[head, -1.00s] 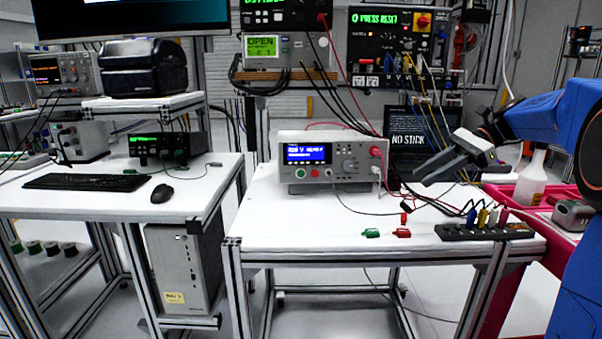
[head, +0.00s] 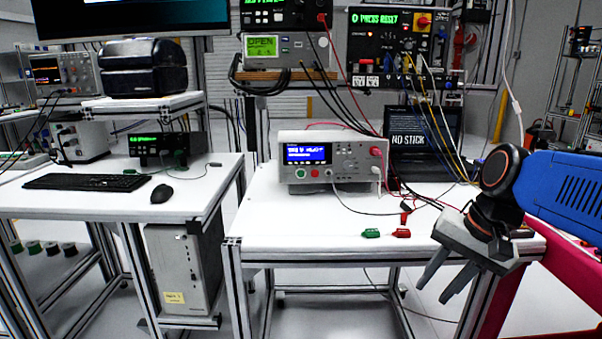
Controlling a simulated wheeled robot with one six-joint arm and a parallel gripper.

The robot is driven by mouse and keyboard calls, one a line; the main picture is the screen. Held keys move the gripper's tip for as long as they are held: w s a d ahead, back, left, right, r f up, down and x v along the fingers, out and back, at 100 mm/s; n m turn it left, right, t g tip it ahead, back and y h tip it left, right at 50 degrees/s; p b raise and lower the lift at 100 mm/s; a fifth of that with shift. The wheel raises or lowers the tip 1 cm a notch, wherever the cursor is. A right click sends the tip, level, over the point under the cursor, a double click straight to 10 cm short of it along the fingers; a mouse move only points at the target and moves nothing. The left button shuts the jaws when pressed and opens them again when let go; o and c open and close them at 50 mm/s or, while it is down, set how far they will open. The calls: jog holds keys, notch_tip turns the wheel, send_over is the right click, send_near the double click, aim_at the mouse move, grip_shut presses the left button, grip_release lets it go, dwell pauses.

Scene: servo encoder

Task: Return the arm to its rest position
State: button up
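My arm (head: 565,190) comes in from the right edge as a blue link with a dark wrist joint. My gripper (head: 442,287) hangs at its end, over the front right corner of the white workbench (head: 310,228), with its fingers pointing down and left. The two grey fingers are apart with nothing between them. The gripper and wrist hide most of the black terminal strip on the bench's right side.
A laptop (head: 425,138) is behind. Cables run near the gripper. A pink cart (head: 545,285) stands at the right. The bench's front left is clear.

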jog(key=s+d+f+n+t+h, duration=0.2)
jog(key=s+f+n, duration=0.4)
jog(key=s+f, duration=0.2)
jog(key=shift+s+d+t+h, duration=0.25)
jog(key=shift+d+t+h, duration=0.05)
jog(key=shift+h, duration=0.1)
dwell(0.5)
